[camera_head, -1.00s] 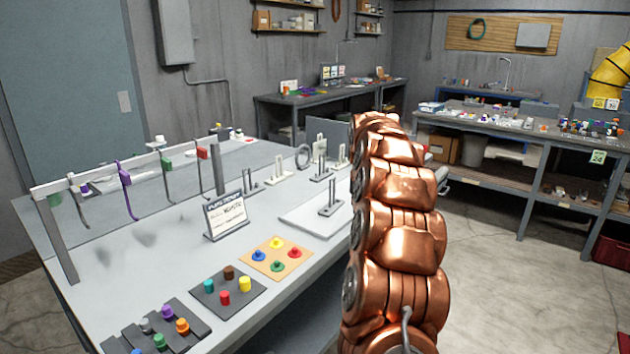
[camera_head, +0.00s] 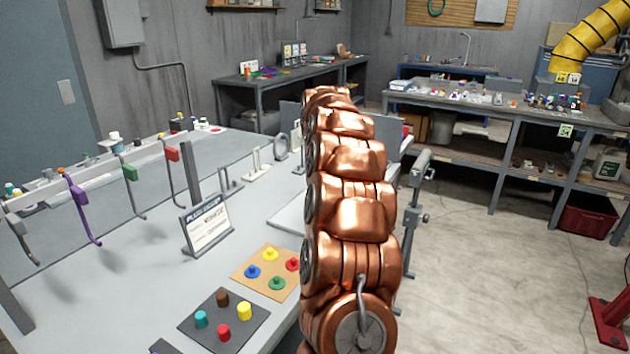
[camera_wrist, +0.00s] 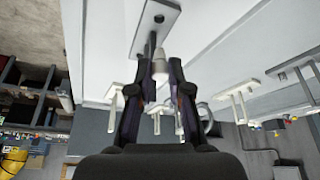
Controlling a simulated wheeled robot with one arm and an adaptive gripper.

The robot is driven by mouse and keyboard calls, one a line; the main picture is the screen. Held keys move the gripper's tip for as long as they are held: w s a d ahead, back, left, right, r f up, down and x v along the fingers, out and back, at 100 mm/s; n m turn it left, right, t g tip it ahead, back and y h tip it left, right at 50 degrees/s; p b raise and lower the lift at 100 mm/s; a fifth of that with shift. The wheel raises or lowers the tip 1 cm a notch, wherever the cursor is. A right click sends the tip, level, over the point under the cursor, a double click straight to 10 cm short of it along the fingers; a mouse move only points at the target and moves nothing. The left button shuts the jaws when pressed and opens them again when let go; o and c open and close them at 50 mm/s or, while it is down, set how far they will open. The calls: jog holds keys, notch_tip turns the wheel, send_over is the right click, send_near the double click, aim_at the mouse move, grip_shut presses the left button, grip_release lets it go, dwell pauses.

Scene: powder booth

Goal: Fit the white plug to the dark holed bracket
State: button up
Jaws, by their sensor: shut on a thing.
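In the wrist view my gripper (camera_wrist: 161,64) is shut on the white plug (camera_wrist: 159,73), a small pale cylinder between the fingertips. Just beyond the tips is a grey plate with a hole, which looks like the holed bracket (camera_wrist: 154,27), over a white board (camera_wrist: 194,25). The plug's far end overlaps the bracket's near part in the picture. I cannot tell whether they touch or whether the plug is in a hole. In the head view my copper-coloured arm hides the gripper, plug and bracket.
Other brackets stand nearby, a pale one (camera_wrist: 238,105) and another (camera_wrist: 292,67) in the wrist view. The head view shows a sign (camera_head: 206,226), hooks on a rail (camera_head: 130,171), a pegged dark board (camera_head: 209,334) and a tan board (camera_head: 246,279).

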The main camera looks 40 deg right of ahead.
jog(key=shift+f+b, duration=0.6)
jog(key=shift+f, duration=1.55)
jog(key=shift+a+f+b, duration=0.1)
jog(key=shift+f+b, duration=0.5)
dwell(0.3)
jog(key=o, duration=0.8)
jog(key=shift+s+r, duration=0.1)
jog(key=v, duration=1.1)
jog(key=shift+r, duration=0.4)
